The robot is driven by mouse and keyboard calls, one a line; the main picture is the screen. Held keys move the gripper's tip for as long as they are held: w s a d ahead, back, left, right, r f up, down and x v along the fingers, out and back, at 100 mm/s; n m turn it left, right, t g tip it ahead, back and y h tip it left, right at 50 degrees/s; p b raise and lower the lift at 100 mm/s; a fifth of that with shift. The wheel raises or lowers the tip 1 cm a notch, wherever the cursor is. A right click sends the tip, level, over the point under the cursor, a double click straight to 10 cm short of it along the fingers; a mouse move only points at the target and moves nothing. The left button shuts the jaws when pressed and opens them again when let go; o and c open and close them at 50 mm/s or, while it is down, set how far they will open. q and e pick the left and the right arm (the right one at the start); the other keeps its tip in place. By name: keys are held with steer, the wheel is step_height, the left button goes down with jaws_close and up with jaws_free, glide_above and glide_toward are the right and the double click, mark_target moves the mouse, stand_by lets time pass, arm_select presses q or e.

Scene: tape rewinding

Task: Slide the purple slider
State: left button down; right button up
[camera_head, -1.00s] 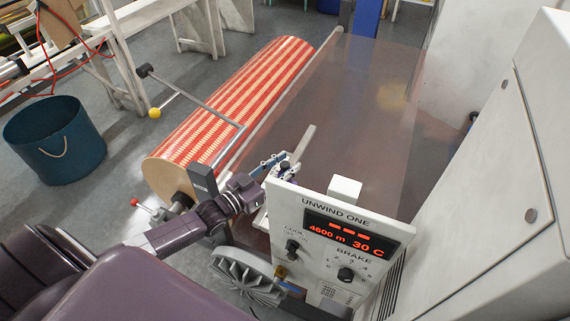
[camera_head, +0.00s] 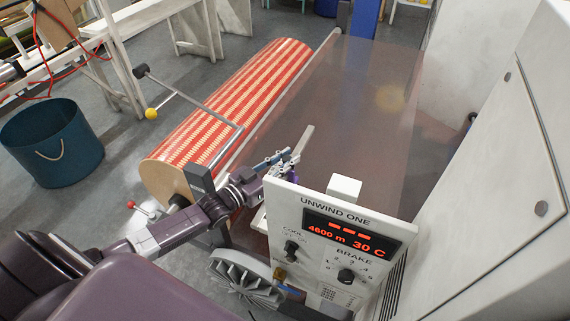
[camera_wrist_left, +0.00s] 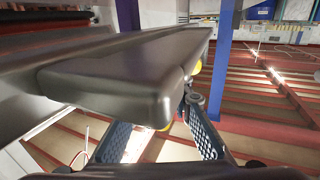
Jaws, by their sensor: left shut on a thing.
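The purple slider (camera_head: 292,181) shows only as a small purple patch behind the top left edge of the white UNWIND ONE panel (camera_head: 385,235). My left gripper (camera_head: 283,164) is at that patch, just above the panel's corner. Its blue fingers are shut on what appears to be the slider; the grip itself is mostly hidden. In the left wrist view the patterned fingers reach up beneath a dark, rounded bar (camera_wrist_left: 115,85), which hides the held part. My right gripper is not in view.
A red-and-cream striped roll (camera_head: 235,105) lies left of a translucent brownish sheet (camera_head: 345,110). A bar with a yellow ball (camera_head: 151,114) stands out over the roll's left side. A teal bucket (camera_head: 50,145) is on the floor. A tall white cabinet (camera_head: 490,180) closes off the right.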

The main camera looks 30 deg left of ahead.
arm_select(q)
steer(key=c, duration=1.7)
jaws_free()
steer(key=shift+s, duration=0.1)
steer(key=shift+c, duration=0.2)
steer(key=v, duration=1.2)
